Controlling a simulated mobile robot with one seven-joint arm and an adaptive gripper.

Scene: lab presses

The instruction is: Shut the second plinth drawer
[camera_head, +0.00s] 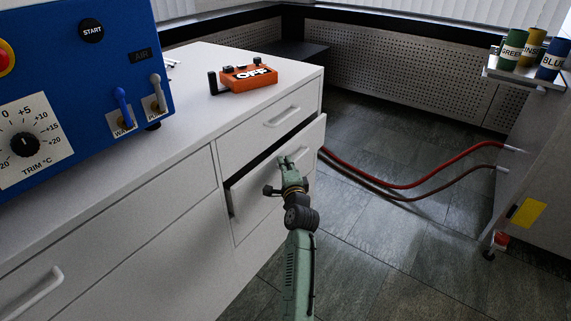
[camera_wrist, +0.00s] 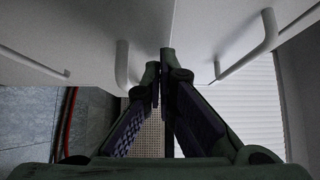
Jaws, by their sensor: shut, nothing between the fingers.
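The second plinth drawer (camera_head: 308,150) is the white drawer below the top one in the right-hand column of the cabinet. It stands partly open, with a dark gap along its top edge. My gripper (camera_head: 283,160) is shut and empty at the middle of this drawer's front, near its upper edge. The drawer's handle is mostly hidden behind my gripper and wrist. In the wrist view my gripper (camera_wrist: 162,75) has its fingertips together, close to a white panel with pale handles (camera_wrist: 122,65) beside them. I cannot tell whether the fingertips touch the front.
The top drawer (camera_head: 268,125) above is closed. An orange box marked OFF (camera_head: 249,77) and a blue machine (camera_head: 85,75) stand on the worktop. Red hoses (camera_head: 400,186) run above the floor to a cart at right. Open floor (camera_head: 385,255) lies right of the drawers.

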